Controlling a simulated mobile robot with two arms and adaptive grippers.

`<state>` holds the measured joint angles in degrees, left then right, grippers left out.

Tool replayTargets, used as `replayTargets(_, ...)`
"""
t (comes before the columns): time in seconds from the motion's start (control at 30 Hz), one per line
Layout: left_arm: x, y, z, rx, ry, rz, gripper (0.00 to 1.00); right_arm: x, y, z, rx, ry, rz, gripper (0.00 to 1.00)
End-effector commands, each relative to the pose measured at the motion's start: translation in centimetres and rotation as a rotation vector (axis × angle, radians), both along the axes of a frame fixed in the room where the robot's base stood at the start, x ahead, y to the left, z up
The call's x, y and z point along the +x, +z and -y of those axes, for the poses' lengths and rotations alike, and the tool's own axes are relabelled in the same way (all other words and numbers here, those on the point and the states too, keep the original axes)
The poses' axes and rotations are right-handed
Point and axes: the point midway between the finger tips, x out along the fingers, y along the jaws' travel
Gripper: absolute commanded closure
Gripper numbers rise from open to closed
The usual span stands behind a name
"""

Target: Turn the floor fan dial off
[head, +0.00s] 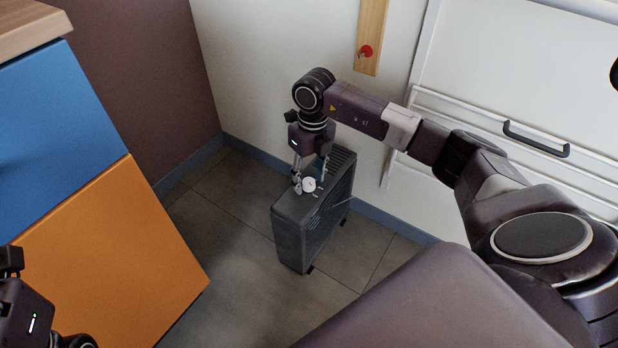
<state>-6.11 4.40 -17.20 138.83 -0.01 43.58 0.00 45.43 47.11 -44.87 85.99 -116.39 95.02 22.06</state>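The floor fan (290,234) is a dark grey box standing on the tiled floor in the corner, with slatted vents on its side and top. Its white round dial (309,184) is on the top face. My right gripper (309,182) reaches down from above, its fingers on either side of the dial. At this size I cannot tell whether the fingers touch the dial. The dial's pointer setting is too small to read. Part of my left gripper (14,285) shows at the lower left edge, away from the fan; its fingertips are not clear.
A cabinet with a blue panel (60,130) and an orange panel (115,255) stands at the left. A white door or panel with a dark handle (536,139) is at the right. A wooden strip with a red knob (365,51) hangs on the wall. Floor is clear left of the fan.

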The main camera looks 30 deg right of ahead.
Motion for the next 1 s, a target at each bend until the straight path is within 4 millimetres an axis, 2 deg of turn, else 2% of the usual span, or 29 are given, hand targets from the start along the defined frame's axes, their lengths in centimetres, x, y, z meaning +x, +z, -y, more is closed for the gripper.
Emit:
replayTargets(0.03,0.0,0.0,0.0,0.0,0.0,0.0,0.57,-0.01,0.0,-0.01,0.0,0.0,0.0,0.64)
replayTargets(0.37,0.0,-0.01,0.01,0.0,0.0,0.0,0.57,-0.01,0.0,-0.01,0.0,0.0,-0.001,0.99)
replayTargets(0.67,-0.12,0.27,-0.04,-0.002,-0.001,0.003,0.57,-0.02,0.12,0.02,0.0,0.038,-0.001,0.99)
replayTargets(1.0,-0.16,0.03,-0.27,-0.011,-0.002,-0.034,0.57,0.03,0.3,0.01,-0.001,0.261,-0.002,0.99)
